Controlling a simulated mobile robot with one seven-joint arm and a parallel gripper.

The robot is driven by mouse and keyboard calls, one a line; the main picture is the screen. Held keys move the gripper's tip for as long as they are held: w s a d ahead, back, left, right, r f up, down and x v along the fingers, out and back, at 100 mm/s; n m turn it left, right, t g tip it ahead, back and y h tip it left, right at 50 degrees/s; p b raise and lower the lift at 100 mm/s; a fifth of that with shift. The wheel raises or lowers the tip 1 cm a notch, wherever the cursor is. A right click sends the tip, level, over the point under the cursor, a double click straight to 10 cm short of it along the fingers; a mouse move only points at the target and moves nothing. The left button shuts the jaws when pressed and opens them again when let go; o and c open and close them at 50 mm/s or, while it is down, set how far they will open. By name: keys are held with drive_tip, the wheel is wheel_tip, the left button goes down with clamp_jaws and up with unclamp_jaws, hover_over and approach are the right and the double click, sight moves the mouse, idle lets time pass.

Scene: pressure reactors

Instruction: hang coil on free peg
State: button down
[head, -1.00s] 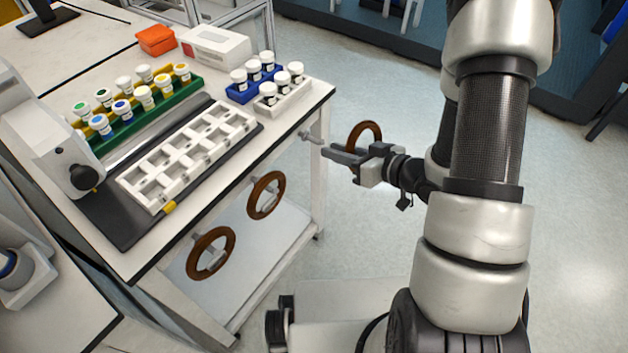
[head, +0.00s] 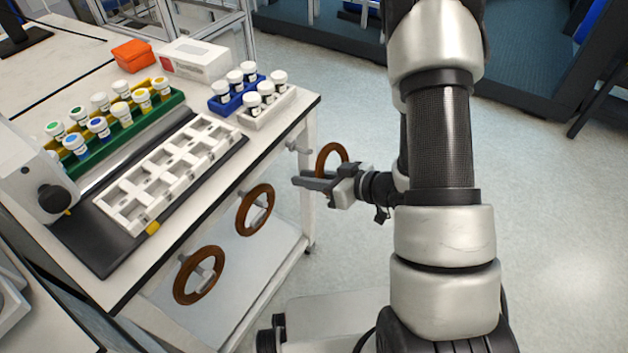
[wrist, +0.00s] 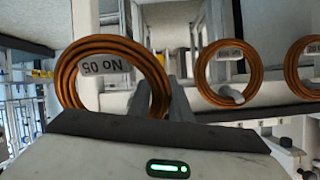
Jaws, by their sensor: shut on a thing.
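My gripper (head: 314,182) is shut on a brown-orange coil (head: 331,146), which stands upright above the fingers, to the right of the table's front side. The free peg (head: 298,146) sticks out near the right front corner, up and left of the fingertips. The coil looks apart from it in the head view. In the wrist view the held coil (wrist: 67,85) shows a tag reading "No 05"; pale parts show through its ring, and I cannot tell if the peg is among them. Two other coils hang on pegs, the nearer right one (head: 241,212) and the left one (head: 180,286).
The table (head: 283,131) carries a white rack (head: 130,214), a green vial rack (head: 130,128), a blue rack (head: 226,106) and a white box (head: 205,60). Open floor (head: 540,220) lies to the right.

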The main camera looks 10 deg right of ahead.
drive_tip(key=w+a+f+b, duration=0.1)
drive_tip(key=w+a, duration=0.3)
drive_tip(key=a, duration=0.2)
drive_tip(key=shift+w+f, duration=0.15)
drive_tip(key=shift+w, duration=0.2)
idle(0.5)
idle(0.6)
drive_tip(key=c, duration=1.5)
unclamp_jaws()
drive_tip(key=shift+a, duration=0.1)
drive_tip(key=shift+c, duration=0.2)
drive_tip(key=p+v, duration=0.3)
drive_tip(key=v, duration=1.4)
drive_tip(key=shift+s, duration=0.1)
